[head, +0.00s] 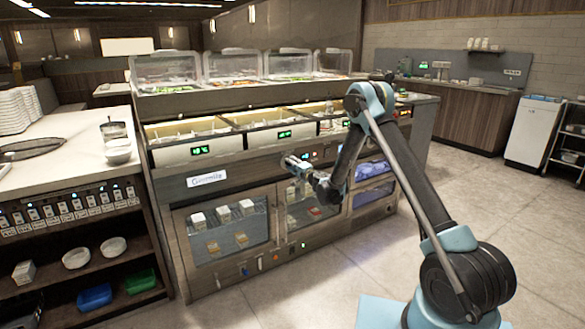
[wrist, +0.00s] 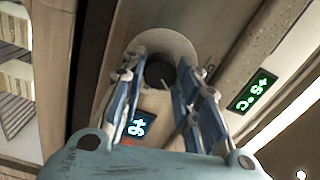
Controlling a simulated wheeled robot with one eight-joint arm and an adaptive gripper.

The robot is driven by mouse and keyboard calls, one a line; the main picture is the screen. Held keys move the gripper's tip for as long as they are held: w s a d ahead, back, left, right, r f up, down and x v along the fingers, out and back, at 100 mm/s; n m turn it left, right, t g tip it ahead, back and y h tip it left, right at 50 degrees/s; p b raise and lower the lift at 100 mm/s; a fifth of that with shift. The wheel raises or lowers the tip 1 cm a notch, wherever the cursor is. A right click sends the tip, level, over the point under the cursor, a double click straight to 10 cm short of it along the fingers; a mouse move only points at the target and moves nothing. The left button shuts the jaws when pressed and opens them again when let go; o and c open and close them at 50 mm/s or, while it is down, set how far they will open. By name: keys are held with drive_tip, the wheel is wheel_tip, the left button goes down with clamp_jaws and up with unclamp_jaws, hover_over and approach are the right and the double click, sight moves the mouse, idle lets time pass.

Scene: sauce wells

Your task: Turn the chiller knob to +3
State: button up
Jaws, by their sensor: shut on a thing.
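In the wrist view, the dark chiller knob (wrist: 159,72) sits at the centre of a round pale plate on the chiller front. The two blue-and-grey fingers of my gripper (wrist: 160,65) reach to either side of the knob and are shut on it. A small display (wrist: 140,124) beside the knob glows cyan; its characters are turned and partly hard to read, perhaps +2. In the head view, my gripper (head: 290,162) is at the front panel of the chiller counter (head: 235,169), above the glass doors. The knob is hidden there behind the gripper.
A green display (wrist: 252,91) to the right in the wrist view seems to read +5 °C. Food wells (head: 196,131) line the counter top. A white counter (head: 60,160) with shelves stands at left. The floor (head: 480,215) to the right is clear.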

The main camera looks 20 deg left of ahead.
drive_tip(key=shift+w+d, duration=0.15)
drive_tip(key=o, duration=1.1)
drive_tip(key=shift+f, duration=0.15)
drive_tip(key=v, duration=1.2)
